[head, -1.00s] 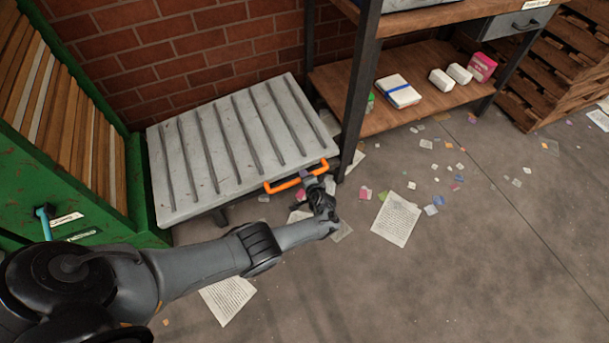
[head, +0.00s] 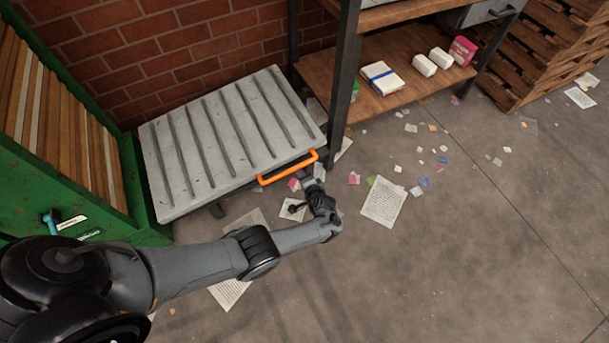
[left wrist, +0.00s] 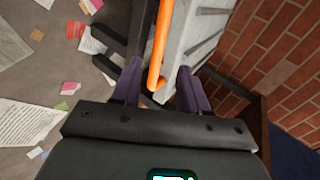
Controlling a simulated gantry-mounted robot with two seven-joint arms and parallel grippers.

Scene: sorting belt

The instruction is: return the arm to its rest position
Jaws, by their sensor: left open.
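My left arm (head: 195,268) reaches in from the left in the head view. Its gripper (head: 311,184) is just in front of the orange handle (head: 288,167) of a grey ribbed platform (head: 225,140). A small gap seems to part them. In the left wrist view the gripper (left wrist: 159,68) has its two purple-grey fingers spread, with nothing held. The handle (left wrist: 160,45) shows beyond and between the fingers there. My right gripper is in neither view.
A green cabinet (head: 60,185) stands left of the platform. A shelf unit (head: 400,95) with a dark post (head: 343,75) stands behind right. Papers (head: 384,202) and scraps litter the floor.

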